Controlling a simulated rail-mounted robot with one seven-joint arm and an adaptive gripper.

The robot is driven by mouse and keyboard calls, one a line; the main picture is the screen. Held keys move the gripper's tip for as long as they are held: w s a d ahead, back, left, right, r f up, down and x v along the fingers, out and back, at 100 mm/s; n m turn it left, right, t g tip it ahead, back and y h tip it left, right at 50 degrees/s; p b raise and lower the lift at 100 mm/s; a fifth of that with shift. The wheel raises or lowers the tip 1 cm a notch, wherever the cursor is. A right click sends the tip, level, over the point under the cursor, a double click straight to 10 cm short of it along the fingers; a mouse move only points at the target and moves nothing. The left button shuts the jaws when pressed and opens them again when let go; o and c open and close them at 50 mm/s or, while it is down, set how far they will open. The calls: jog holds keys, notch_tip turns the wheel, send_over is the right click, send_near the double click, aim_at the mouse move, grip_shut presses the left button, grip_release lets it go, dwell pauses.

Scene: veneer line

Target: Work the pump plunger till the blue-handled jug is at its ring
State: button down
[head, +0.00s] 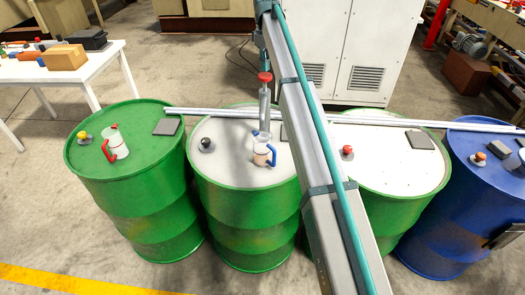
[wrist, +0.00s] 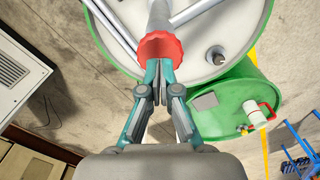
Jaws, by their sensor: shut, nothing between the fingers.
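The pump (head: 265,105) stands upright on the middle-left green drum with the pale lid. Its plunger has a red knob (head: 264,77), raised above a grey barrel. The blue-handled jug (head: 262,152) stands on that lid at the pump's foot. It has a pinkish-tan band low down; its ring and exact level are too small to tell. In the wrist view my gripper (wrist: 161,97) is shut and empty, its fingertips at the near edge of the red knob (wrist: 160,47). I cannot tell whether they touch.
A red-handled jug (head: 116,146) stands on the left green drum (head: 100,172). Another pale-lidded drum (head: 385,165) and a blue drum (head: 465,155) stand to the right. A white table (head: 60,72) and a white cabinet (head: 360,45) stand behind.

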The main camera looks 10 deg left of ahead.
aim_at(265, 75)
jog(key=shift+f+b, duration=0.7)
jog(key=shift+f, duration=2.3)
jog(key=shift+r, duration=0.15)
jog(key=shift+r+p, duration=1.35)
jog(key=shift+r, duration=1.55)
jog(key=shift+f, duration=0.1)
